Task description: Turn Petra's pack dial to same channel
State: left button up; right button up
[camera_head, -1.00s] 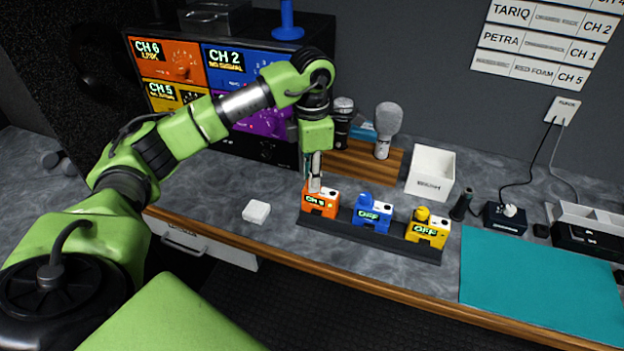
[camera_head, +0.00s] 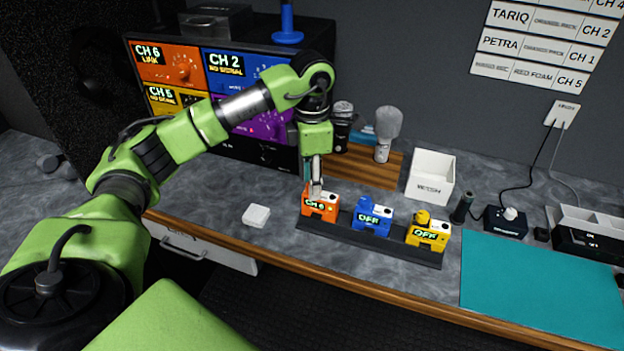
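An orange pack (camera_head: 320,206) stands at the left end of a dark rack (camera_head: 385,243) on the counter, its display reading what looks like CH 6. My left gripper (camera_head: 315,190) points down at the orange pack's top, fingers close together; the pack's dial is hidden behind them, and I cannot tell whether they grip it. A blue pack (camera_head: 371,217) and a yellow pack (camera_head: 428,234) stand to its right, both reading OFF. The receiver's orange panel (camera_head: 167,64) reads CH 6 LINK. A wall strip for PETRA (camera_head: 541,48) reads CH 1. My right gripper is out of view.
The receiver's blue panel (camera_head: 243,68) reads CH 2 NO SIGNAL. A white block (camera_head: 256,215) lies left of the rack. A teal mat (camera_head: 540,290) is bare.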

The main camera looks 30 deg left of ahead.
pick_arm(q)
notch_tip(320, 180, up, 12)
dwell(0.5)
dwell(0.6)
